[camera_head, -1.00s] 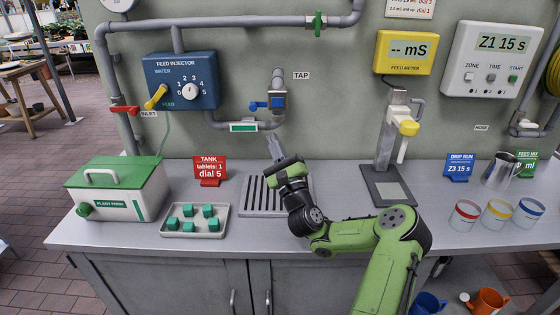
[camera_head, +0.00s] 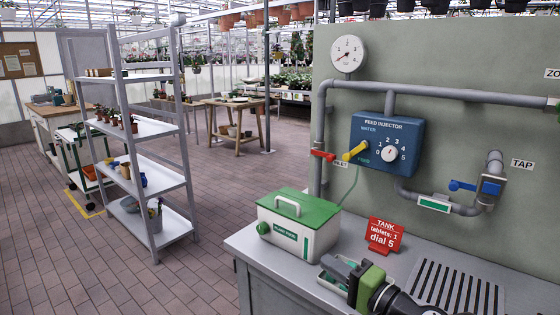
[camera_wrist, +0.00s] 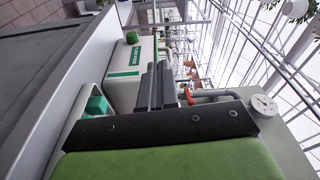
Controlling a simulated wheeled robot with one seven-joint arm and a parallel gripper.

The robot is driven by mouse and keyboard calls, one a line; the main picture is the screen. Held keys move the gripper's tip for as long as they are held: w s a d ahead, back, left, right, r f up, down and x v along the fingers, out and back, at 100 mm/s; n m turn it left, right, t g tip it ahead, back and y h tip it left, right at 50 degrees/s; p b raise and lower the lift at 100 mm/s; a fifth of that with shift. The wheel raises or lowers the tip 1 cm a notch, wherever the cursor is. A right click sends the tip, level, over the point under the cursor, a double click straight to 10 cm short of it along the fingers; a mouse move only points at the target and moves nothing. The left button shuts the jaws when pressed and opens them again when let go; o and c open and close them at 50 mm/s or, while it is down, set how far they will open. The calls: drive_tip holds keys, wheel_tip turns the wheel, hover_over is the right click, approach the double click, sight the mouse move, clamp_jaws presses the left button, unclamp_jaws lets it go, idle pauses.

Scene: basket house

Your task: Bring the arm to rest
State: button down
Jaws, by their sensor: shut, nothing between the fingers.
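My gripper (camera_head: 346,272) shows at the lower right of the head view, over the tablet tray (camera_head: 328,284) on the grey bench. Its dark fingers are together with nothing between them and point left toward the green-lidded plant food box (camera_head: 300,222). In the wrist view, the closed fingers (camera_wrist: 158,85) point at the plant food box (camera_wrist: 130,70). The tray (camera_wrist: 92,110) with a green tablet is beside them. Most of my arm is out of the head view.
The feed injector (camera_head: 387,144), red inlet valve (camera_head: 323,155) and blue tap handle (camera_head: 462,186) are on the wall. The red tank sign (camera_head: 385,236) and slotted drain (camera_head: 455,288) are on the bench. A metal shelf (camera_head: 160,185) stands left, with open brick floor (camera_head: 60,260) around it.

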drive_tip(key=s+a+f+n+g+h, duration=0.3)
drive_tip(key=s+a+f+n+g, duration=0.4)
drive_tip(key=s+d+n+g+h, duration=0.1)
drive_tip(key=s+d+n+h, duration=0.1)
drive_tip(key=s+h, duration=0.35)
drive_tip(key=s+d+r+h, duration=0.2)
drive_tip(key=s+d+r, duration=0.15)
drive_tip(key=s, duration=0.45)
drive_tip(key=s+d+r+h, duration=0.1)
drive_tip(key=s+d+r, duration=0.1)
drive_tip(key=s+d, duration=0.45)
wheel_tip(320, 180, up, 14)
drive_tip(key=s+a+p, duration=0.1)
drive_tip(key=a+p, duration=0.1)
drive_tip(key=p, duration=1.3)
drive_tip(key=shift+s, duration=0.15)
